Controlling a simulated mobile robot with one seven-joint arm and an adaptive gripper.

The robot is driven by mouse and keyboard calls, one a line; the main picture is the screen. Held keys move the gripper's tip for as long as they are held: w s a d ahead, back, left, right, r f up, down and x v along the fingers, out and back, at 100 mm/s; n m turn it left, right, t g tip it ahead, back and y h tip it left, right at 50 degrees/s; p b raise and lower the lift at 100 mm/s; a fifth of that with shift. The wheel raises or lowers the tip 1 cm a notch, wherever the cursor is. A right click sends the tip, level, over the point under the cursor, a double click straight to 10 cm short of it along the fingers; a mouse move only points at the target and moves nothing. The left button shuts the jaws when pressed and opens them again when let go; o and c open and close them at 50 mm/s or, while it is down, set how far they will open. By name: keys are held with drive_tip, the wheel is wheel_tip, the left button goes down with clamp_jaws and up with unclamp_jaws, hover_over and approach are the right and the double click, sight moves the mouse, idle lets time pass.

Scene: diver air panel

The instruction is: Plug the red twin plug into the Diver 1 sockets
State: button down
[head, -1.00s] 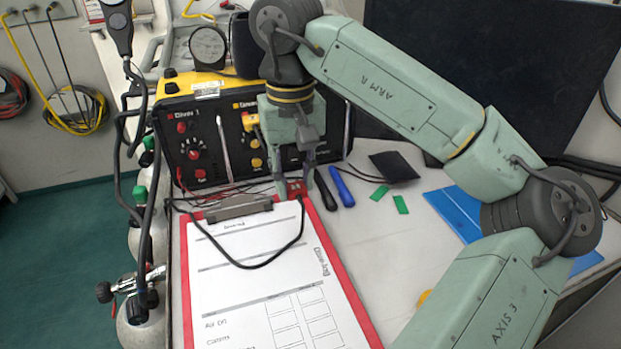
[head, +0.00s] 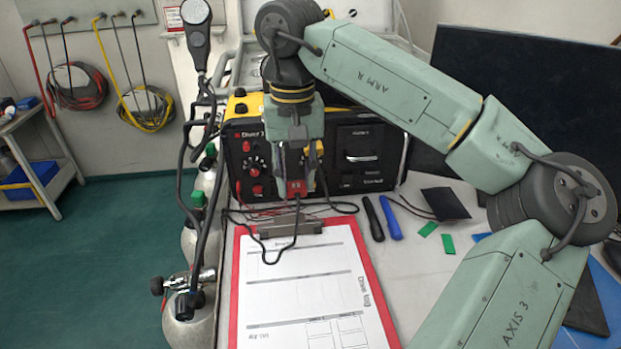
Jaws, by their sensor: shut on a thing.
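My gripper (head: 295,179) points down and is shut on the red twin plug (head: 297,188). It holds the plug above the clipboard's top edge, in front of the air panel (head: 375,184). A black cable hangs from the plug in a loop. A red fitting (head: 257,190) shows low in that section. My gripper hides part of the panel's middle, and I cannot tell the sockets' exact openings.
A yellow plug (head: 319,147) shows just right of my gripper at the panel. A red clipboard (head: 235,275) lies in front. A black pen (head: 373,219) and a blue pen (head: 391,218) lie right of it. Gas cylinders (head: 190,330) and hoses stand at left.

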drive_tip(key=w+a+r+p, duration=0.3)
drive_tip(key=a, duration=0.5)
drive_tip(key=shift+w+r+p, duration=0.25)
drive_tip(key=shift+r+p, duration=0.05)
drive_tip(key=shift+p, duration=0.05)
drive_tip(key=shift+a, duration=0.15)
drive_tip(key=shift+p, duration=0.75)
idle(1.3)
drive_tip(key=shift+w, duration=0.1)
idle(0.5)
drive_tip(key=shift+w+a+p, duration=0.15)
drive_tip(key=shift+w+p, duration=0.3)
drive_tip(key=shift+w, duration=0.35)
idle(1.6)
drive_tip(key=c, duration=1.3)
unclamp_jaws()
drive_tip(key=shift+o, duration=0.6)
